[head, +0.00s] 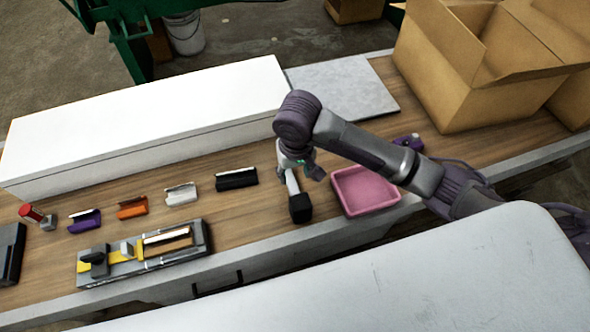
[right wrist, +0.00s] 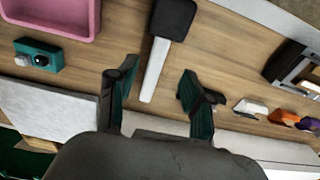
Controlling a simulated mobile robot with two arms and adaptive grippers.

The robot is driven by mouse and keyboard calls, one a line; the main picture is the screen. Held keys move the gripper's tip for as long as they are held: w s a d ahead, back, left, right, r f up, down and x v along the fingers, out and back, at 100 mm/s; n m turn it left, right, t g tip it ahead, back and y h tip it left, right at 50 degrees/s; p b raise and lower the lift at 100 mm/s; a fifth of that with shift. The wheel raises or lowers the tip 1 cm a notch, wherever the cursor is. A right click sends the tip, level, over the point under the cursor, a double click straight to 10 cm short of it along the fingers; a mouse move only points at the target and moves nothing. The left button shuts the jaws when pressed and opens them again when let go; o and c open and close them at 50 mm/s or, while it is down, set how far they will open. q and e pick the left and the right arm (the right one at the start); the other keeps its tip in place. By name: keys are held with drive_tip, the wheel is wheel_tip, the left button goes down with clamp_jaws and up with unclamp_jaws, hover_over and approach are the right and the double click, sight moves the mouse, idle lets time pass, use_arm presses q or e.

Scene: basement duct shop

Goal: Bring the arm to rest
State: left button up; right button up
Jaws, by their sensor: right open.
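My right arm reaches in from the right in the head view. Its gripper (head: 300,170) is over the wooden bench, at the handle end of a mallet with a black head (head: 300,208) and a pale handle. In the right wrist view the gripper (right wrist: 155,95) is open, its two dark green fingers wide apart. The mallet's handle (right wrist: 155,72) lies in the picture between and beyond the fingers, with no finger seen touching it. My left gripper is not in view.
A pink tray (head: 366,190) stands right of the mallet. Coloured holders, including a black one (head: 237,179), and a grey-yellow fixture (head: 145,254) lie to the left. A long white box (head: 150,125) and open cardboard boxes (head: 465,75) stand behind.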

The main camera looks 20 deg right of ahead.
drive_tip(key=shift+r, duration=0.3)
drive_tip(key=shift+s, duration=0.1)
drive_tip(key=s+a+f+n+t+y, duration=0.2)
drive_tip(key=s+y, duration=0.1)
drive_tip(key=s, duration=0.5)
drive_tip(key=s+d+h, duration=0.3)
drive_tip(key=s+d, duration=0.7)
drive_tip(key=d, duration=0.1)
wheel_tip(320, 180, down, 30)
drive_tip(key=s+b, duration=0.1)
drive_tip(key=b, duration=0.2)
drive_tip(key=s+d+f+g+b, duration=0.1)
drive_tip(key=s+d+f+b, duration=0.1)
drive_tip(key=s+f, duration=1.4)
wheel_tip(320, 180, down, 2)
drive_tip(key=shift+d+f+g+b, duration=0.15)
drive_tip(key=shift+d+g+b, duration=0.2)
drive_tip(key=shift+d, duration=0.1)
